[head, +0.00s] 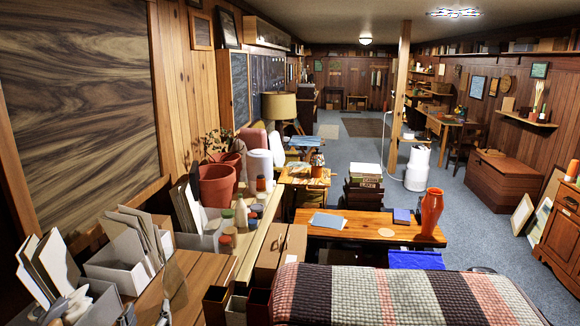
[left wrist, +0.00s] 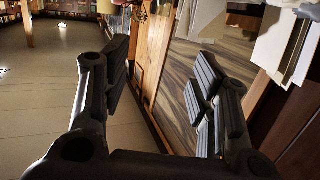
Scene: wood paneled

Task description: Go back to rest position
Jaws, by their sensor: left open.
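My left gripper (left wrist: 160,85) shows in the left wrist view with its two dark padded fingers spread wide apart. It is open, and nothing is held between the fingers. Behind the gap are a wood-panelled wall strip and a dark grained panel. In the head view I cannot clearly make out the left gripper among the clutter at the lower left. My right gripper is in neither view.
White file holders (head: 118,262) with papers and terracotta pots (head: 216,184) crowd the left side. A wooden table (head: 350,232) holds an orange vase (head: 431,213). A checked blanket (head: 400,298) lies in front. Blue carpet (head: 480,222) is clear at right.

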